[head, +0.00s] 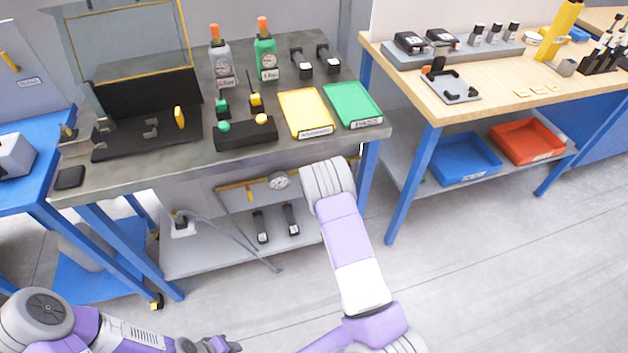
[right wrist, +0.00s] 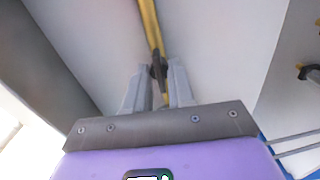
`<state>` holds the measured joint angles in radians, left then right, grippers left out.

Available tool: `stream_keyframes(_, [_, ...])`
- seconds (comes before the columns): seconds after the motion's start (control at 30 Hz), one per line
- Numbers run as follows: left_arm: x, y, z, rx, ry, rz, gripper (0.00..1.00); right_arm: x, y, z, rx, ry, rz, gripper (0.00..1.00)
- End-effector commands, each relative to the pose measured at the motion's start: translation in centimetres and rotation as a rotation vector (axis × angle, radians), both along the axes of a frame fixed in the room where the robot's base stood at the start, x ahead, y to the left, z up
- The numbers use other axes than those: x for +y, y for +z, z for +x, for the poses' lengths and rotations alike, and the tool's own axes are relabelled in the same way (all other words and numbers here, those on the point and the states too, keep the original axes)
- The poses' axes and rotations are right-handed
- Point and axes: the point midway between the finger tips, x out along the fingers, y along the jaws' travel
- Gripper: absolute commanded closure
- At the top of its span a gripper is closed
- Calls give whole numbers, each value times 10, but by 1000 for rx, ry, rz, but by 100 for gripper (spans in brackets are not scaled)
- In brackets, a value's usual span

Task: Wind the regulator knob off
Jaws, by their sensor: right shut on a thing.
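The dark regulator knob (right wrist: 158,66) sits at the end of a yellow pipe (right wrist: 148,22) in the right wrist view. My right gripper (right wrist: 159,78) is shut on it, one grey finger on each side. In the head view my right arm reaches to the front of the grey workbench, under its top, and its wrist hides the fingers and the knob. A yellow pipe with a round gauge (head: 279,181) runs there to the left of my wrist. My left gripper (head: 222,345) is low at the bottom edge, away from the bench; its fingers are too small to read.
The workbench top (head: 310,155) carries bottles with gauges, a yellow tray (head: 305,113) and a green tray (head: 352,104). Its lower shelf (head: 210,257) holds a hose and dark fittings. A wooden bench (head: 470,105) stands at right. The floor in front is clear.

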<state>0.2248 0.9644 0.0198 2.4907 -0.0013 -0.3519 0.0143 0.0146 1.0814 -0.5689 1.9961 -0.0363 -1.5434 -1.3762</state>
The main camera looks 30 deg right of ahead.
Motion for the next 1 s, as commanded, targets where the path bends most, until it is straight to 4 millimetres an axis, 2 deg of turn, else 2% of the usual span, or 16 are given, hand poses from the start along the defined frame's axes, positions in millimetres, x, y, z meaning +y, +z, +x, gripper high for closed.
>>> stream_keyframes(0.63, [0, 0, 0, 0, 0, 0, 64, -1, -1, -1, 14, -4, -49, 100])
stream_keyframes(0.67, [0, 0, 0, 0, 0, 0, 64, -1, -1, -1, 14, -4, -49, 74])
stream_keyframes(0.8, [0, 0, 0, 0, 0, 0, 64, -1, -1, -1, 14, -3, -48, 52])
stream_keyframes(1.0, [0, 0, 0, 0, 0, 0, 64, -1, 0, 0, 12, -1, -47, 51])
